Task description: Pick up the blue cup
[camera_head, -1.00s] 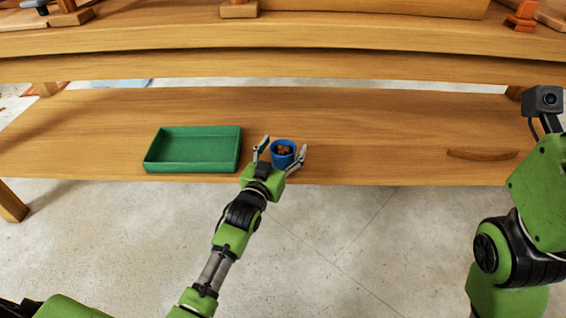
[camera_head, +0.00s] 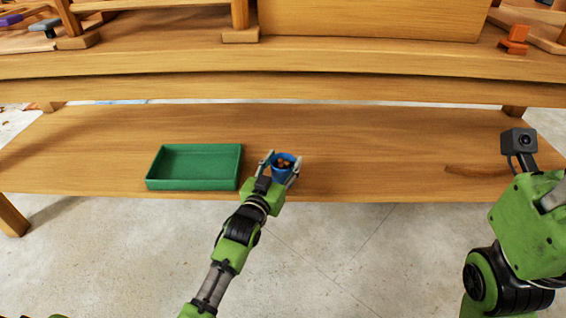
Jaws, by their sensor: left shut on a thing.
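The blue cup (camera_head: 284,173) is at the front edge of the low wooden shelf, with small brown pieces inside it. My left gripper (camera_head: 281,168) is shut on the cup, with one finger on each side. I cannot tell whether the cup's base touches the shelf. My right arm stands at the right side of the view; its gripper's fingers do not show.
A green tray (camera_head: 152,184), which looks empty, sits on the low shelf (camera_head: 380,150) left of the cup. A curved brown wooden piece (camera_head: 476,172) lies on the shelf at the right. The wooden bench top (camera_head: 380,62) overhangs behind. The shelf between cup and wooden piece is clear.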

